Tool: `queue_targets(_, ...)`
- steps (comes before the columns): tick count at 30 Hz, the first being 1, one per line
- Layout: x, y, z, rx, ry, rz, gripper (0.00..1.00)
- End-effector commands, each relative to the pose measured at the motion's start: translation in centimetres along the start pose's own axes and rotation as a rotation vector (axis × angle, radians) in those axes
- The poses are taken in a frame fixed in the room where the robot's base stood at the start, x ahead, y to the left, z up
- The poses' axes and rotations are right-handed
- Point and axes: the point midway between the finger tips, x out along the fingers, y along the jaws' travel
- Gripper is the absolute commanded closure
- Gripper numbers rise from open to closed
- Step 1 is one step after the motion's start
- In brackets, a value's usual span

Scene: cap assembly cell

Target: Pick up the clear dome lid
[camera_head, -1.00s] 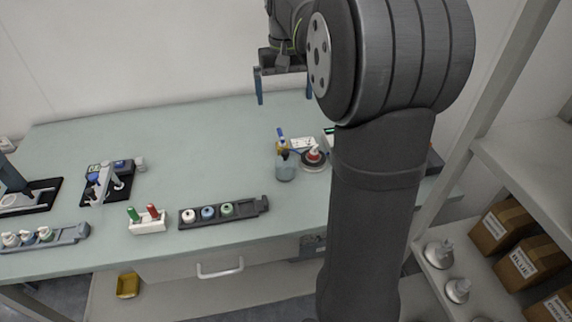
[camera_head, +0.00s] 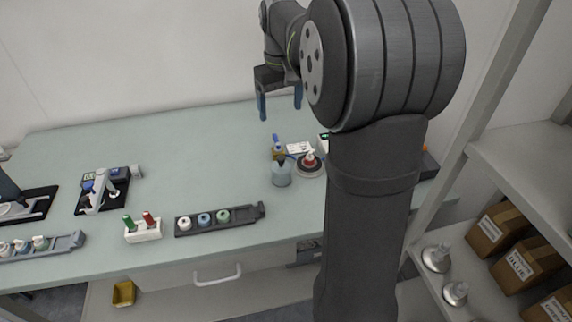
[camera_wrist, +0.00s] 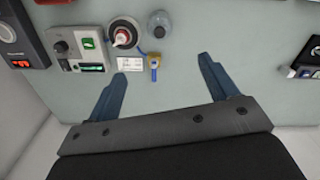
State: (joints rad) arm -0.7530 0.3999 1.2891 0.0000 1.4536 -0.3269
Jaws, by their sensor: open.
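The clear dome lid (camera_head: 281,176) looks like a small translucent grey-blue dome standing on the green table, left of a round base with a red-topped part. It also shows in the wrist view (camera_wrist: 160,24) at the top, beyond my fingertips. My gripper (camera_head: 280,110) is open and empty, above the far part of the table and apart from the lid.
A yellow-and-blue tool (camera_wrist: 153,62) lies close to the lid, near a white label card (camera_wrist: 130,64). The round base (camera_head: 309,168) stands right beside the lid. A dark rack (camera_head: 186,232) with several caps and a white holder (camera_head: 143,236) stand at the front. The table's far left is clear.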

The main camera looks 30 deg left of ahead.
Motion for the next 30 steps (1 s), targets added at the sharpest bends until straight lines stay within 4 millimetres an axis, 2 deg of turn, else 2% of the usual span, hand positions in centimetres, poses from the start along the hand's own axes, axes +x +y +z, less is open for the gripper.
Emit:
queue_targets(4,1.8,0.0,0.3,-0.206,-0.001,0.000,0.21)
queue_targets(9,3.0,-0.1,0.5,-0.329,0.000,0.000,0.21)
queue_targets(14,5.3,-0.1,0.5,-0.344,-0.002,-0.001,0.21)
queue_targets(24,12.6,-0.1,0.5,-0.341,-0.003,-0.001,0.21)
queue_targets(30,14.8,0.0,0.4,-0.341,0.000,0.000,0.21)
